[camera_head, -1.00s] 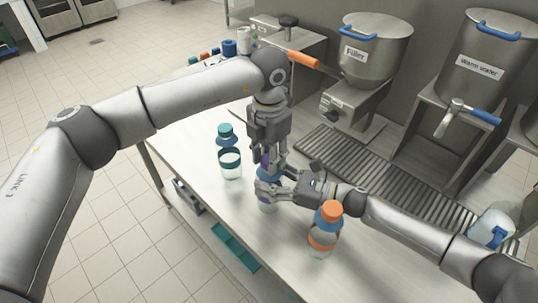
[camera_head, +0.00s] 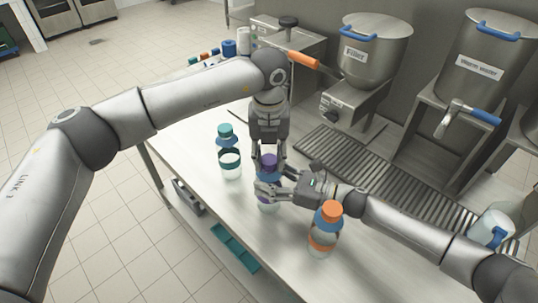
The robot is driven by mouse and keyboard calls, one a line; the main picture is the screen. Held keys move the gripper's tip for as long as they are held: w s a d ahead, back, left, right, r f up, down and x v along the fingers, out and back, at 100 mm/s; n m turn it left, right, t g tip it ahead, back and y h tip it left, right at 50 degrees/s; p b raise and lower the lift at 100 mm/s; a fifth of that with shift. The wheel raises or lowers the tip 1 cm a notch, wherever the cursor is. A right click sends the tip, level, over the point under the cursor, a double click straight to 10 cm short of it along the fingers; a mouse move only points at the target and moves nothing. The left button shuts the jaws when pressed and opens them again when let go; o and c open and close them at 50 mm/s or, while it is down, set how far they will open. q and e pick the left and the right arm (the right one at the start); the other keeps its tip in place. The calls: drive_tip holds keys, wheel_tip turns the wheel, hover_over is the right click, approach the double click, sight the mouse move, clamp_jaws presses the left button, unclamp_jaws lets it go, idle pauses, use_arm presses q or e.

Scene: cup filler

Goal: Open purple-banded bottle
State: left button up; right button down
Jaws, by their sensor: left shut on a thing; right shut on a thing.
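The purple-banded bottle (camera_head: 268,207) stands upright on the table between the two other bottles, mostly hidden by my grippers. My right gripper (camera_head: 268,188) comes in from the right and is shut around the bottle's body, below the blue shoulder. Whether the cap has loosened cannot be seen.
A teal-capped bottle (camera_head: 230,160) stands just left. An orange-capped bottle (camera_head: 324,235) stands front right, close to my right arm. Behind are a slatted drain grate (camera_head: 372,178), the "Filler" hopper (camera_head: 372,55) and the "Warm water" tank (camera_head: 480,65).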

sight(269, 159)
use_arm(q)
drive_tip(key=shift+r, duration=0.15)
drive_tip(key=shift+r, duration=0.95)
drive_tip(key=shift+r, duration=0.1)
drive_tip(key=shift+r, duration=1.9)
use_arm(e)
drive_tip(key=shift+c, duration=1.9)
unclamp_jaws()
